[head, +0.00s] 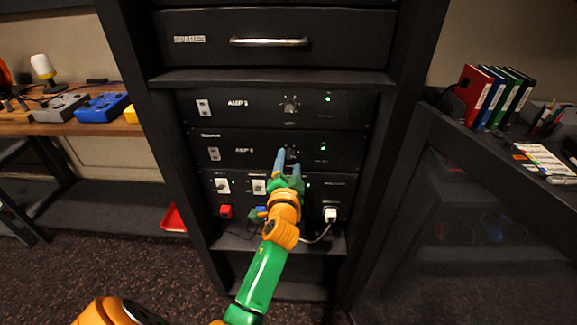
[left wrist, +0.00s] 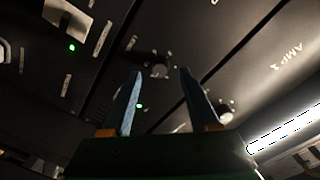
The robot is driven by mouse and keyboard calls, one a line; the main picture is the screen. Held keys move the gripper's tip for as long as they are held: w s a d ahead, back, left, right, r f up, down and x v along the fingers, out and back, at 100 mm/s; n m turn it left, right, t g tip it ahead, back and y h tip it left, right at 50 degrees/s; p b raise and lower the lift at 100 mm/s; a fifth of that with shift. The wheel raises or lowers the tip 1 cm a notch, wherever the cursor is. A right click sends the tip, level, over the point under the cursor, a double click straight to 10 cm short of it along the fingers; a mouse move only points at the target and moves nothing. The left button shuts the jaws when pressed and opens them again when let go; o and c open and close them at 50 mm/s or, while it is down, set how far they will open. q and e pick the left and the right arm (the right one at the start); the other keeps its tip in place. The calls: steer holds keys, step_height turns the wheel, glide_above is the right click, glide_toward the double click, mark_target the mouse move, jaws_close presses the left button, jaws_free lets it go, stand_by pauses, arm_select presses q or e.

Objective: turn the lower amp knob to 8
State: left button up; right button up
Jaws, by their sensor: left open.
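The lower amp (head: 230,150) is a black panel in the rack, with a switch at its left and a green light at its right. Its round knob (left wrist: 160,71) shows in the left wrist view, ahead of and between my fingertips. In the head view the fingers largely hide this knob. My left gripper (head: 289,154) is open, its two blue-grey fingers pointing at the lower amp's knob. In the left wrist view the fingers (left wrist: 160,78) stand apart on either side of the knob; whether they touch it I cannot tell. The knob's setting is unreadable. My right gripper is not in view.
The upper amp (head: 260,106) with its own knob (head: 290,104) sits just above. Rack posts flank the panels. A shelf with binders (head: 474,95) stands right.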

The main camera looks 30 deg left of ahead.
arm_select(q)
steer(key=v, duration=0.5)
steer(key=shift+s, duration=0.1)
